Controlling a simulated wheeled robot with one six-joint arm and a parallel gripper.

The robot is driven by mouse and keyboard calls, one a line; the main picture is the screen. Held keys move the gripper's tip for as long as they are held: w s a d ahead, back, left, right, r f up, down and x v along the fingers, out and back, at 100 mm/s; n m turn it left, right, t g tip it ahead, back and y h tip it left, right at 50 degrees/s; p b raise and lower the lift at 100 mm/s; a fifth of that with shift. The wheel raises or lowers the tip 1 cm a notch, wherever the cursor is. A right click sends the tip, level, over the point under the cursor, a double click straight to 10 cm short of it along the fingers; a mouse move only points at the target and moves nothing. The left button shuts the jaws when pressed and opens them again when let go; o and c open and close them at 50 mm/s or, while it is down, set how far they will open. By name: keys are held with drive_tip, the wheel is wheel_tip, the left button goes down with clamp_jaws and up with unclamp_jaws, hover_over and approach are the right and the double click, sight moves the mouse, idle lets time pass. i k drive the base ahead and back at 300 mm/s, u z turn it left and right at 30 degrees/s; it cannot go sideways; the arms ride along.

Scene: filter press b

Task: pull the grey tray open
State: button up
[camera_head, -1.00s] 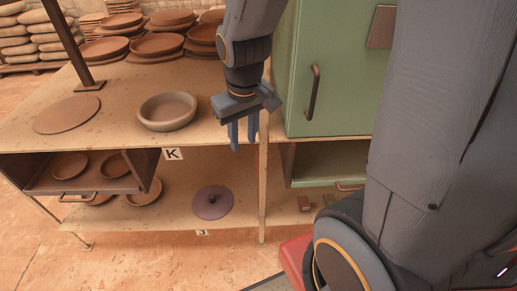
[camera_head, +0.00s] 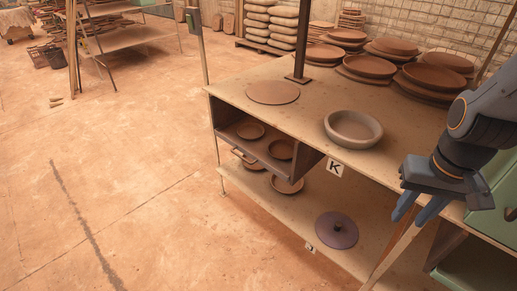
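I cannot tell how far out the tray stands. My gripper (camera_head: 413,217) is at the right side of the picture, pointing down by the table's front edge.
A clay bowl (camera_head: 353,128) and a flat disc (camera_head: 273,92) stand on the table top, with stacked plates behind. A purple lid (camera_head: 337,230) lies on the lower shelf. A green cabinet (camera_head: 497,205) is at right.

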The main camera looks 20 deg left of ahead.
sight(257, 150)
drive_tip(key=u, duration=0.55)
drive_tip(key=k, duration=1.3)
drive_tip(key=z, duration=0.05)
drive_tip(key=i, duration=0.45)
drive_tip(key=u, duration=0.9)
drive_tip(key=i, duration=1.1)
drive_tip(key=z, duration=0.45)
